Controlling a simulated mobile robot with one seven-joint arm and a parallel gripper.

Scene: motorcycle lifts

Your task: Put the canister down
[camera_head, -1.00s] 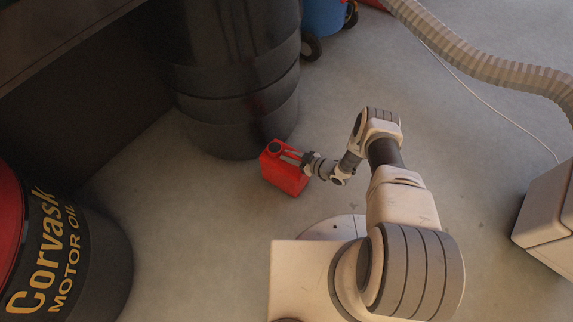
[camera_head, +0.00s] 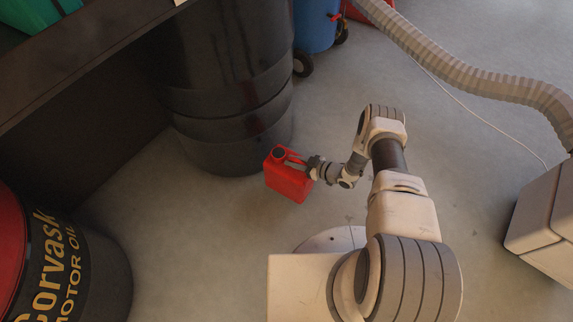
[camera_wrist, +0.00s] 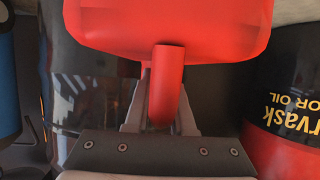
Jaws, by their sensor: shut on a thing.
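The red canister (camera_head: 287,181) has a dark cap on top and a handle on its right side. It is roughly upright in front of the black barrel in the head view. My gripper (camera_head: 312,168) is shut on the canister's handle from the right. In the wrist view the red canister (camera_wrist: 165,28) fills the top, and its handle sits between the fingers of my gripper (camera_wrist: 160,105). I cannot tell from the head view whether the canister's base touches the floor.
A black barrel (camera_head: 225,100) stands just behind the canister. A Corvask motor oil drum (camera_head: 85,265) stands at lower left. A dark bench (camera_head: 90,60) is at upper left. A ribbed hose (camera_head: 470,75) and a pale box (camera_head: 545,215) are at right. Grey floor is open around the canister.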

